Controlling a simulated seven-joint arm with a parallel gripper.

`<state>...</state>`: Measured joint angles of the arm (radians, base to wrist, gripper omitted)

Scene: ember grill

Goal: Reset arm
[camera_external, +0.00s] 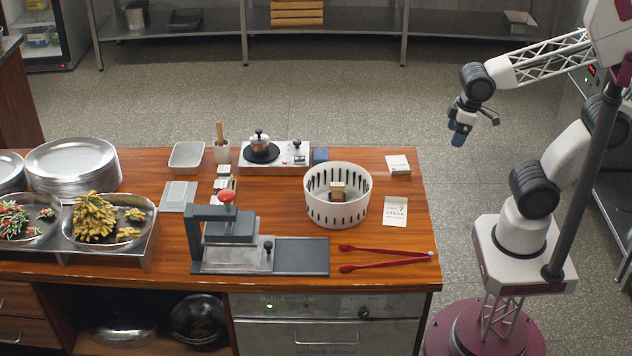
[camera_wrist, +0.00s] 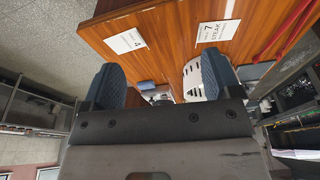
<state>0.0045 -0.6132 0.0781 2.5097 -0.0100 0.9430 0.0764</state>
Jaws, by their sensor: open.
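My gripper (camera_external: 472,125) hangs at the end of my raised arm, to the right of the wooden counter (camera_external: 300,180) and clear of it. It points downward over the floor. In the wrist view my gripper (camera_wrist: 165,85) shows two blue padded fingers set well apart, with nothing between them. The counter (camera_wrist: 165,35) lies beyond the fingers in that view, with two white cards (camera_wrist: 125,41) on it.
Open air surrounds my gripper.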

